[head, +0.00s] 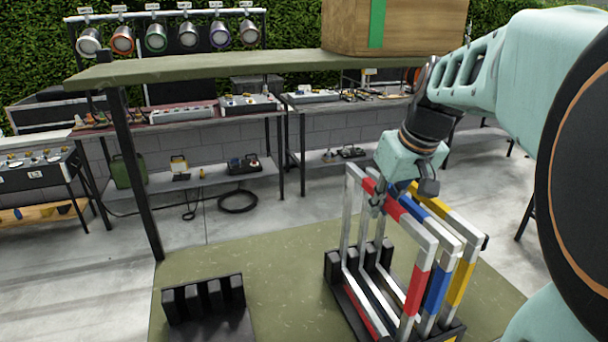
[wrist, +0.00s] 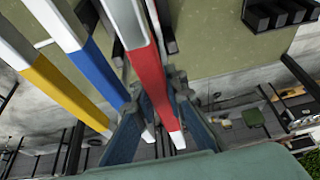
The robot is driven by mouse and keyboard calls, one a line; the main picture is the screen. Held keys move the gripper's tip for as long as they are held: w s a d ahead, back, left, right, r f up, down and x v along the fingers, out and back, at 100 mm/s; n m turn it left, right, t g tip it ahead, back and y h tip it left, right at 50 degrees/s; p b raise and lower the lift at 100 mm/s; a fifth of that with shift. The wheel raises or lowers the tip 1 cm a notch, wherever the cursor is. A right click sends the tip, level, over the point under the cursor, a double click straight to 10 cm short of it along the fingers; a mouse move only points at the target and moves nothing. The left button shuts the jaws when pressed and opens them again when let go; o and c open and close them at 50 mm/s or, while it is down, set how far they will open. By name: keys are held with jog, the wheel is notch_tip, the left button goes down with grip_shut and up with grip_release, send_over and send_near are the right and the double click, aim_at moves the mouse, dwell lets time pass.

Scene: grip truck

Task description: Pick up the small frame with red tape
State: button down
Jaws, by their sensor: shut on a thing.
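The small frame with red tape (head: 418,283) is a pale metal square frame, nearest in a row of three. Its red-banded top bar also shows in the wrist view (wrist: 149,75). My gripper (head: 375,200) is over the top bar, with its fingers on either side and shut on it. In the wrist view my fingers (wrist: 160,100) flank the red bar. The frame stands upright at the black slotted rack (head: 333,268); whether its foot is clear of the slot I cannot tell.
A blue-taped frame (head: 437,287) and a yellow-taped frame (head: 462,279) stand close behind in the same rack. An empty slotted rack (head: 205,300) sits to the left on the green surface. A green shelf (head: 200,68) with a wooden box (head: 345,28) is above.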

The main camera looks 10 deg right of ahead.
notch_tip(320, 180, up, 28)
jog(key=p, duration=0.9)
jog(key=shift+f+p, duration=0.25)
jog(key=shift+p, duration=0.15)
dwell(0.5)
jog(key=shift+s, duration=0.1)
dwell(1.0)
